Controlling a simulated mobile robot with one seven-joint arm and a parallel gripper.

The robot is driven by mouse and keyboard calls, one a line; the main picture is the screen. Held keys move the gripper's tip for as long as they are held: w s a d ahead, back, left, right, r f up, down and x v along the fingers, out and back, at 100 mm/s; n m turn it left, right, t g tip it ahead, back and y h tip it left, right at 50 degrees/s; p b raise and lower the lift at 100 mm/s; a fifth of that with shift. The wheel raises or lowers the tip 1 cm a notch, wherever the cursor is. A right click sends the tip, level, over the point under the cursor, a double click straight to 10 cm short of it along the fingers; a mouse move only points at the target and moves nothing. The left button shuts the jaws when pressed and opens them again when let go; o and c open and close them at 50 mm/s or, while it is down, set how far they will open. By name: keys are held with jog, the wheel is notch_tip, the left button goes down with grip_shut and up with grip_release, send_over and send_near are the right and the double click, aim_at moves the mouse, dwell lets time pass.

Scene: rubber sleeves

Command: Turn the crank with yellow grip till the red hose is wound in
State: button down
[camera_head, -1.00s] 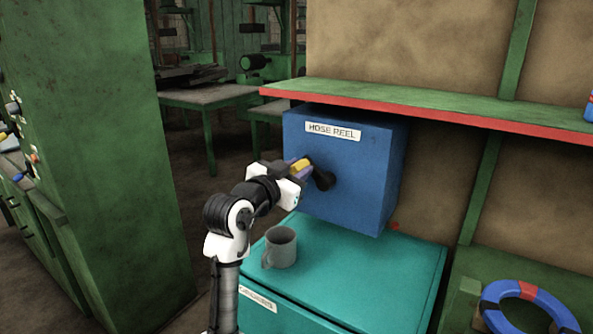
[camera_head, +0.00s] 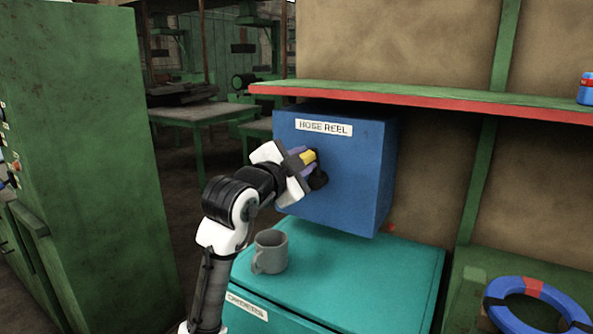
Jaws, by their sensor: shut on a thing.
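The blue box labelled "HOSE REEL" (camera_head: 362,170) stands above the teal cabinet, under the green shelf. On its front is a crank with a black hub (camera_head: 319,181) and a yellow grip (camera_head: 309,157), which sits above and slightly left of the hub. My gripper (camera_head: 304,162) is shut on the yellow grip, and its fingers hide part of the grip and most of the crank arm. A small red bit (camera_head: 390,228), perhaps the hose end, shows at the box's lower right edge. The rest of the hose is not visible.
A grey mug (camera_head: 270,252) stands on the teal cabinet (camera_head: 370,275), close beside my arm. The green shelf with a red edge (camera_head: 400,98) overhangs the box. A tall green cabinet (camera_head: 90,150) stands at left. A blue and red ring (camera_head: 535,300) lies at lower right.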

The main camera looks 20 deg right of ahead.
jog(key=shift+s+d+m+b, duration=0.25)
jog(key=shift+s+m+b, duration=0.15)
jog(key=shift+m, duration=0.4)
jog(key=c, duration=1.2)
grip_release()
jog(key=shift+o, duration=0.2)
jog(key=b+v, duration=0.2)
jog(key=v, duration=1.1)
jog(key=shift+s+a+b, duration=0.25)
jog(key=shift+b, duration=0.05)
